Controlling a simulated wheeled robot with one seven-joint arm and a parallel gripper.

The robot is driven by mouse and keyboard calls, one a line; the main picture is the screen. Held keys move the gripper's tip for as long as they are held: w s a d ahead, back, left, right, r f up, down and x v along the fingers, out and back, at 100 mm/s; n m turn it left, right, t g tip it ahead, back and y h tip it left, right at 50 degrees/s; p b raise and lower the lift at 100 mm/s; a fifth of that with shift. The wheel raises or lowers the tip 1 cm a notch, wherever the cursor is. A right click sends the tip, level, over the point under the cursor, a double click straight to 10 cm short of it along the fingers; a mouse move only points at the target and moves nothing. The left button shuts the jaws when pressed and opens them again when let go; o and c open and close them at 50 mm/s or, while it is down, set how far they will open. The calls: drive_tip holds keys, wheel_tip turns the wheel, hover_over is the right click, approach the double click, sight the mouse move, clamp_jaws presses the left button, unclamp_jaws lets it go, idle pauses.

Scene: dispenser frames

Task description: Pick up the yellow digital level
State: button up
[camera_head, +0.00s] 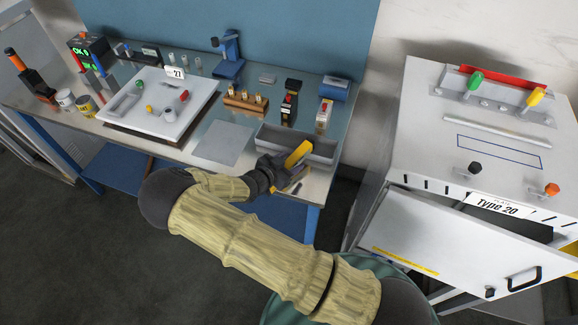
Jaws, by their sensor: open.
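The yellow digital level appears to be the yellow bar (299,153) at the grey open bin (325,151) near the table's front right. It is tilted, and its lower end is partly hidden by my gripper. My gripper (291,176) is open, just in front of the bin and close to the bar's lower end. I cannot tell whether the fingers touch the bar or are around it.
A white tray (150,125) with small parts stands at the left. A wooden block with pegs (246,100) and a blue stand (228,55) are behind the bin. A grey cabinet (425,120) with a tilted open front panel (440,235) stands at the right. A flat grey plate (222,142) lies left of the bin.

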sight(290, 162)
clamp_jaws()
drive_tip(key=shift+r+b, duration=1.3)
drive_tip(key=shift+r, duration=3.75)
drive_tip(key=shift+d, duration=0.1)
drive_tip(key=w+d+r+n+t+y, duration=0.1)
drive_tip(key=w+d+n+t+y, duration=0.2)
drive_tip(key=d+n+y, duration=0.5)
drive_tip(key=shift+w+d+r+y, duration=0.35)
drive_tip(key=shift+w+d+y, duration=0.15)
drive_tip(key=shift+d, duration=2.55)
